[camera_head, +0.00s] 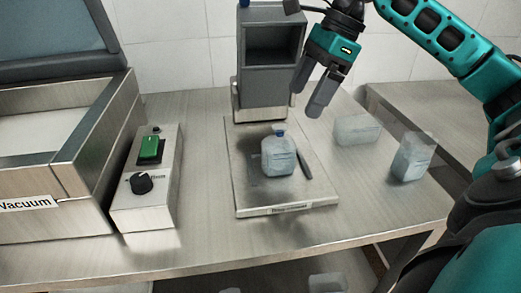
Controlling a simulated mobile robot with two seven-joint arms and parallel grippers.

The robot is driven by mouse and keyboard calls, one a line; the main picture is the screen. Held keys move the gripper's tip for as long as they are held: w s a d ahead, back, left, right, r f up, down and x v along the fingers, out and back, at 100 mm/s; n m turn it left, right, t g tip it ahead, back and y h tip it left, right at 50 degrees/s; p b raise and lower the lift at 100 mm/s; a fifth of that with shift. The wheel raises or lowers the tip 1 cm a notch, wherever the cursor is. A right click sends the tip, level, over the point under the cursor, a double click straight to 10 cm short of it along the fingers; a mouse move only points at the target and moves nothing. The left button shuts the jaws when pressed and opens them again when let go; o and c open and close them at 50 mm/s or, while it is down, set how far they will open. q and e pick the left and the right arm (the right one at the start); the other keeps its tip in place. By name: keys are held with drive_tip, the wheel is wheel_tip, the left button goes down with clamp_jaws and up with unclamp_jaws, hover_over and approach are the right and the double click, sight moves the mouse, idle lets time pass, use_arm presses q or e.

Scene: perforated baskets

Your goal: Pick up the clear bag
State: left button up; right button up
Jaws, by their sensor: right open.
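A translucent, bluish bag-like container with a small blue cap (278,157) sits upright on a grey plate (245,195) in the middle of the table. Two more clear, bag-like or box-like items are to its right: one lying (357,130) and one standing (410,158). I cannot tell which is the clear bag of the task. My right gripper (314,97) is open and empty, pointing down above and behind the capped container, a little to its right. It touches none of the clear items. My left gripper is not in view.
A grey device (270,60) stands behind the plate. A dark thin bar (304,165) is beside the capped container. A control box (148,185) with a green switch and black knob, and a vacuum machine (60,185), fill the left. The front table strip is clear.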

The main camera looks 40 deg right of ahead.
drive_tip(key=x, duration=0.3)
drive_tip(key=b+x, duration=0.1)
drive_tip(key=x, duration=0.2)
drive_tip(key=shift+s+a, duration=0.1)
drive_tip(key=shift+s, duration=0.1)
drive_tip(key=shift+a+x, duration=0.2)
drive_tip(key=shift+x, duration=3)
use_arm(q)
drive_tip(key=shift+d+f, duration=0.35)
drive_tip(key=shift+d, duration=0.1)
use_arm(e)
drive_tip(key=shift+r, duration=0.15)
drive_tip(key=c, duration=1.3)
drive_tip(key=shift+o, duration=0.2)
drive_tip(key=shift+w+r, duration=0.1)
drive_tip(key=shift+r, duration=0.6)
wheel_tip(320, 180, up, 19)
drive_tip(key=p, duration=0.6)
use_arm(q)
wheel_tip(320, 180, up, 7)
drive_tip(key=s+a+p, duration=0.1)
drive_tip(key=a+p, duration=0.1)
drive_tip(key=p, duration=0.1)
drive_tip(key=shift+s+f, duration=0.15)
use_arm(e)
wheel_tip(320, 180, up, 8)
hover_over(279, 142)
drive_tip(key=shift+w+d+f, duration=0.15)
drive_tip(key=shift+w+d, duration=0.15)
